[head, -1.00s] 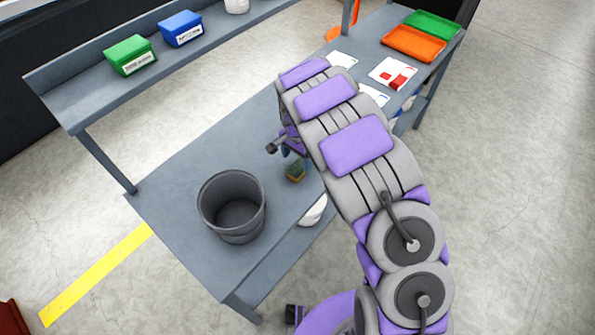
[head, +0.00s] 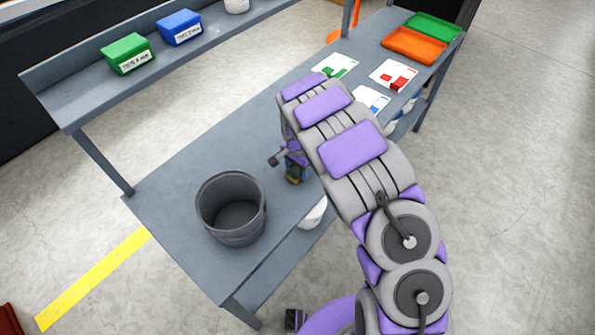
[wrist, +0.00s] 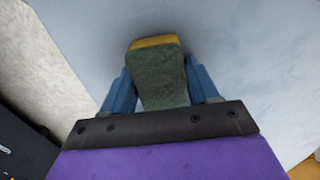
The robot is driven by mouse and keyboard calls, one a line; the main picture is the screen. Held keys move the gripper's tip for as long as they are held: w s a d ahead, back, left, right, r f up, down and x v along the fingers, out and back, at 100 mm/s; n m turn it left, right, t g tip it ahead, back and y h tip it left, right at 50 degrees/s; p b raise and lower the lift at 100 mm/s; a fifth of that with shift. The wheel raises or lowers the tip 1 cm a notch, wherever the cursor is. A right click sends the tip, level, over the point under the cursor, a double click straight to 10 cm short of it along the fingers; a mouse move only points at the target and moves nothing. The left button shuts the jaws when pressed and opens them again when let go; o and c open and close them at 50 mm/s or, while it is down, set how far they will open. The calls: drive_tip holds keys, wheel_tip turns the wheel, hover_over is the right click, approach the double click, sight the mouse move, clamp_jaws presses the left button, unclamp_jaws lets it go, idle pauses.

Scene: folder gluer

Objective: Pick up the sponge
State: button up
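The sponge (wrist: 160,75) is green with a yellow layer along its far end in the wrist view. In the head view the sponge (head: 293,178) shows as a small patch on the grey table, partly hidden by my gripper. My gripper (wrist: 158,80) has its two blue fingers on either side of the sponge, one at its left edge and one at its right. The fingers lie very close to the sponge's sides; whether they press on it I cannot tell. In the head view my gripper (head: 295,165) is down at the table, largely hidden by my arm.
A dark grey bucket (head: 231,240) stands on the table (head: 185,165) left of the sponge. Printed cards (head: 337,65) and orange and green trays (head: 415,45) lie farther back. Green and blue bins (head: 127,53) sit on the raised shelf. The table's front edge is close to the sponge.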

sight(298, 169)
drive_tip(key=c, duration=0.6)
drive_tip(key=shift+c, duration=0.2)
drive_tip(key=shift+r, duration=0.55)
wheel_tip(298, 169, up, 3)
drive_tip(key=shift+s+f+p, duration=0.1)
drive_tip(key=shift+p, duration=0.6)
drive_tip(key=s+d+p, duration=0.1)
drive_tip(key=s+d, duration=0.1)
drive_tip(key=s, duration=0.5)
drive_tip(key=s+d+r+p, duration=0.1)
drive_tip(key=s+d, duration=0.1)
drive_tip(key=s, duration=0.6)
drive_tip(key=shift+s+d, duration=0.15)
